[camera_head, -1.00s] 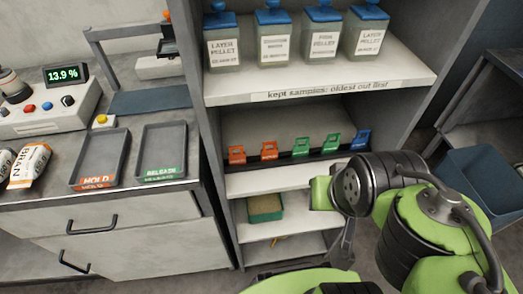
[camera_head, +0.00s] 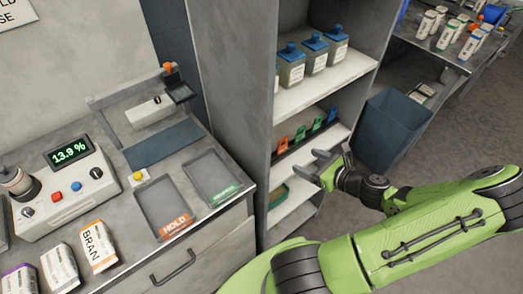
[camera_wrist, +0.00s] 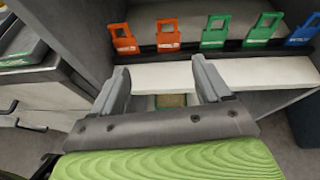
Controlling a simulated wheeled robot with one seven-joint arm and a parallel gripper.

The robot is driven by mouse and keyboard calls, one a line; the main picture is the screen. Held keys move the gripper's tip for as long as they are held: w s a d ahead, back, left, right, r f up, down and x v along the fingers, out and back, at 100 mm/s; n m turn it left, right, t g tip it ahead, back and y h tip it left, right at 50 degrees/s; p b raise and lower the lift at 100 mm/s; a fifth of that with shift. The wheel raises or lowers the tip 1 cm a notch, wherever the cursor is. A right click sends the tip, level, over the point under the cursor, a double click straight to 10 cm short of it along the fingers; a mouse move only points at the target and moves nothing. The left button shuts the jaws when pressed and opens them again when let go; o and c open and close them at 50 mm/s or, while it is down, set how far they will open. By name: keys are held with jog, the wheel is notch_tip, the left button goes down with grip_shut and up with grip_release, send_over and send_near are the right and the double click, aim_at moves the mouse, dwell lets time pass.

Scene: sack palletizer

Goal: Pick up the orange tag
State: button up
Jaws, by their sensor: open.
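Two orange tags stand side by side in a dark rack on a cabinet shelf. In the wrist view the left orange tag (camera_wrist: 125,41) and the second orange tag (camera_wrist: 168,37) are upright, each with a square hole near its top. An orange tag (camera_head: 282,145) also shows in the head view. My gripper (camera_head: 322,163) is in front of the shelf. In the wrist view my gripper (camera_wrist: 162,82) is open and empty, its fingers below and in front of the orange tags, apart from them.
Two green tags (camera_wrist: 215,31) and a blue tag (camera_wrist: 304,31) stand right of the orange ones. Sample jars (camera_head: 314,52) fill the shelf above. A bench with a HOLD tray (camera_head: 148,207) is at left. A blue bin (camera_head: 392,128) stands right of the cabinet.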

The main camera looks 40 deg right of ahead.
aim_at(283, 146)
jog(key=shift+m+h, duration=0.4)
jog(key=shift+m, duration=0.3)
jog(key=b+x, duration=0.1)
jog(key=x, duration=0.4)
jog(key=b+x, duration=0.1)
jog(key=x, duration=0.4)
jog(key=b+x, duration=0.1)
jog(key=x, duration=0.4)
jog(key=shift+w+d+b, duration=0.2)
jog(key=shift+d+b, duration=0.1)
jog(key=shift+d, duration=0.05)
jog(key=shift+r, duration=0.1)
jog(key=c, duration=1)
